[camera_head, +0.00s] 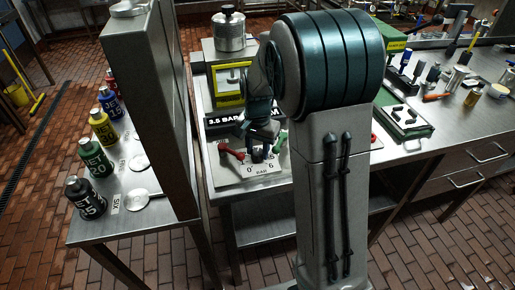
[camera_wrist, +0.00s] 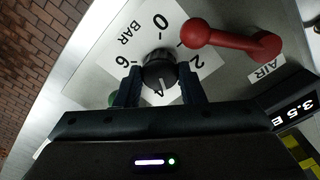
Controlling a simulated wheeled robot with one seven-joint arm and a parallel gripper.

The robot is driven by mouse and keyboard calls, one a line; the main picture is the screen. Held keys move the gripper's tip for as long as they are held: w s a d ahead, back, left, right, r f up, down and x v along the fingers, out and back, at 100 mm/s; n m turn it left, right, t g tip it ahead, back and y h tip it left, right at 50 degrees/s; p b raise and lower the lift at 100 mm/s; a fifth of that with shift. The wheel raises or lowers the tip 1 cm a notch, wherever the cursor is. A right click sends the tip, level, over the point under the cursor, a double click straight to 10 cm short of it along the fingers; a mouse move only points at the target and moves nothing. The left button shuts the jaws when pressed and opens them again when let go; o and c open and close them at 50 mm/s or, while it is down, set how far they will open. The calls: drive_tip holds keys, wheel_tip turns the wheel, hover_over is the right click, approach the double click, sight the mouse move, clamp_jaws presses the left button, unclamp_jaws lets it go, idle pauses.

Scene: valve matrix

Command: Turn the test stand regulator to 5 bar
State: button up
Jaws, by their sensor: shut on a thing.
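The regulator is a round black knob (camera_wrist: 159,66) on a white dial plate (camera_wrist: 122,42) marked BAR, with 0, 2 and 6 legible in the wrist view. My gripper (camera_wrist: 160,80) has one finger on each side of the knob and is shut on it. A pale mark shows near the knob's lower edge; I cannot tell exactly which value it points to. In the head view my gripper (camera_head: 262,150) reaches down onto the test stand (camera_head: 221,181), hiding most of the knob. The stand's black display (camera_head: 222,121) reads 3.5 BAR, its right part covered by my arm.
A red lever (camera_wrist: 232,38) by the AIR label is close to the knob; a green handle (camera_head: 281,141) is on its other side. A steel panel (camera_head: 170,90) stands left, with bottles (camera_head: 92,158) beyond. Tools lie on the right bench (camera_head: 465,125).

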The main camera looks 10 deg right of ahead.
sight(258, 151)
drive_tip(key=m, duration=0.3)
drive_tip(key=m+p, duration=0.1)
drive_tip(key=m, duration=0.2)
drive_tip(key=shift+w+r, duration=0.1)
drive_tip(key=shift+r, duration=0.1)
drive_tip(key=m+p, duration=0.2)
drive_tip(key=m, duration=0.4)
drive_tip(key=shift+f+m, duration=0.1)
drive_tip(key=shift+m, duration=0.2)
drive_tip(key=o, duration=1)
wheel_tip(258, 151, up, 14)
drive_tip(key=shift+f, duration=0.1)
